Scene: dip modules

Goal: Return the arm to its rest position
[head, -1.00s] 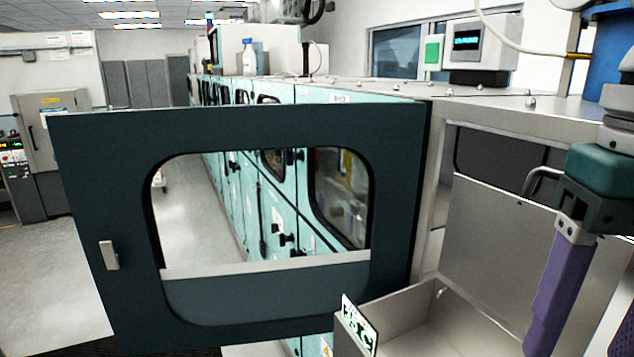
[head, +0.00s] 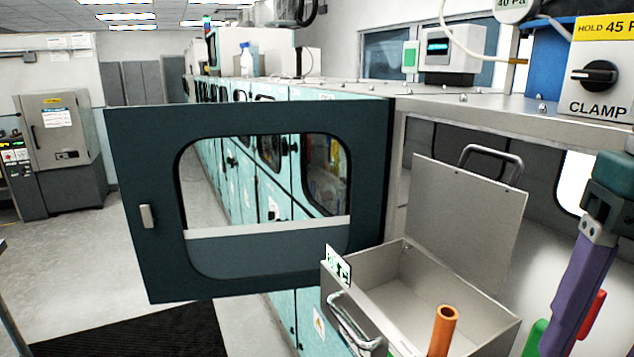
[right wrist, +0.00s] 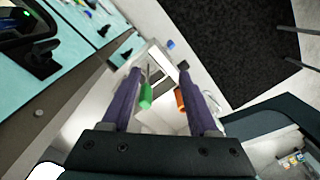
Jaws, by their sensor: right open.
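My right arm's gripper shows at the right edge of the head view as a teal wrist and a purple finger (head: 575,295) pointing down. In the right wrist view both purple fingers are spread apart, and the right gripper (right wrist: 158,72) is open. A green handle-like thing (right wrist: 147,96) and an orange piece (right wrist: 180,100) show between or beyond the fingers; I see no grip on either. In the head view the finger is to the right of an open grey metal box (head: 440,282). My left gripper is not in view.
A dark teal door with a window (head: 150,150) stands open at left. The box's raised lid (head: 465,210) and handle rise behind it. A clamp panel (head: 600,75) is at upper right. A black mat (head: 150,330) lies on the floor.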

